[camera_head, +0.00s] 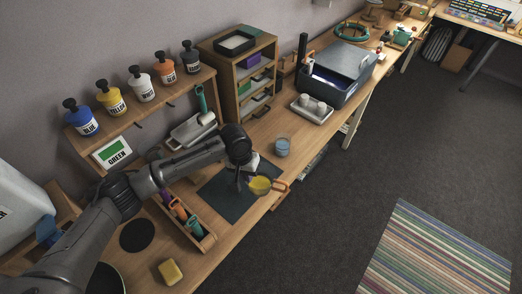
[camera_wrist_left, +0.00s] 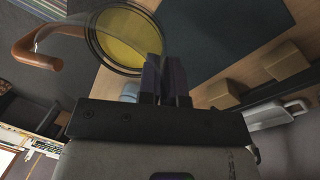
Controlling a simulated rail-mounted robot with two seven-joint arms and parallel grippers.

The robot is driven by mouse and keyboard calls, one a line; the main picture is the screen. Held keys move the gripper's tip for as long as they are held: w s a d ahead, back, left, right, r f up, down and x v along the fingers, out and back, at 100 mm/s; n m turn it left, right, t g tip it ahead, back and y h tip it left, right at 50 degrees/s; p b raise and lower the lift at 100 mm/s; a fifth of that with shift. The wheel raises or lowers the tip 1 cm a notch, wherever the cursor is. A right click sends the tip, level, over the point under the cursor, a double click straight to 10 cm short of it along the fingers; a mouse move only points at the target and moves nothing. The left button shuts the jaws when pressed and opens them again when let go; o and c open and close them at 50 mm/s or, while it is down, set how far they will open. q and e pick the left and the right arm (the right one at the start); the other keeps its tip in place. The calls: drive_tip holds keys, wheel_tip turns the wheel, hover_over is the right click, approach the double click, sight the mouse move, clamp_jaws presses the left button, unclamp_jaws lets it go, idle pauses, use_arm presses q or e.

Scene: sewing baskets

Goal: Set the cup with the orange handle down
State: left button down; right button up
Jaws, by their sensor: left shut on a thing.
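The cup with the orange handle (camera_head: 260,186) is clear and holds something yellow. It is over the front right part of the dark mat (camera_head: 224,206) in the head view, its handle pointing right toward the table's front edge. My left gripper (camera_head: 242,180) is shut on the cup's near-left side. In the left wrist view the cup (camera_wrist_left: 128,38) sits at the fingertips, its round face toward the camera and its orange handle at the left. My left gripper (camera_wrist_left: 166,75) partly covers its rim. I cannot tell whether the cup touches the mat. My right gripper is not in view.
A clear cup with blue contents (camera_head: 282,147) stands behind the mat. A wooden rack (camera_head: 188,225) with coloured items stands left of the mat. A yellow sponge (camera_head: 171,272) and a black disc (camera_head: 137,236) lie nearer. A white tray (camera_head: 312,109) lies farther back.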

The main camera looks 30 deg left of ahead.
use_arm(q)
drive_tip(key=shift+d+r, duration=0.15)
drive_tip(key=shift+d, duration=0.1)
drive_tip(key=shift+s+a+n, duration=0.1)
drive_tip(key=shift+s+n, duration=0.2)
drive_tip(key=s+d+r+m+p, duration=0.1)
drive_tip(key=s+r+p, duration=0.4)
drive_tip(key=r, duration=0.5)
drive_tip(key=s+d+r+m+p, duration=0.1)
drive_tip(key=s+d+r+p, duration=0.2)
drive_tip(key=r, duration=0.8)
drive_tip(key=s+d+r+p, duration=0.1)
drive_tip(key=s+r+p, duration=0.6)
drive_tip(key=r, duration=0.4)
drive_tip(key=shift+d+m+p, duration=0.4)
drive_tip(key=shift+p, duration=0.3)
